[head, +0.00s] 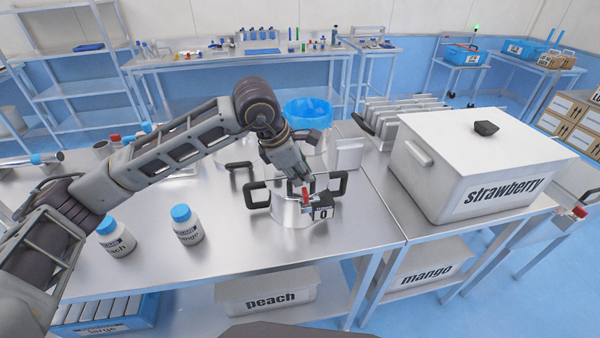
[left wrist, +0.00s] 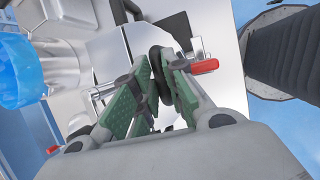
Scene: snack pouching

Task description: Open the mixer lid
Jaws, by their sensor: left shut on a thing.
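The steel mixer (head: 292,213) stands near the front edge of the middle table, with black loop handles at its sides and a small black box marked 0 with a red part at its front right. My left gripper (head: 304,184) reaches down over the mixer's top and covers much of the lid. In the left wrist view its green-padded fingers (left wrist: 158,92) are shut on a dark rounded piece, which seems to be the lid's black handle (left wrist: 157,58). Whether the lid sits flat or is raised cannot be told. My right gripper is not in view.
Two blue-capped bottles (head: 187,225) (head: 116,236) stand left of the mixer. A blue-lined container (head: 307,112) is behind it. A large white strawberry box (head: 480,165) stands to the right. Bare table lies in front of the bottles.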

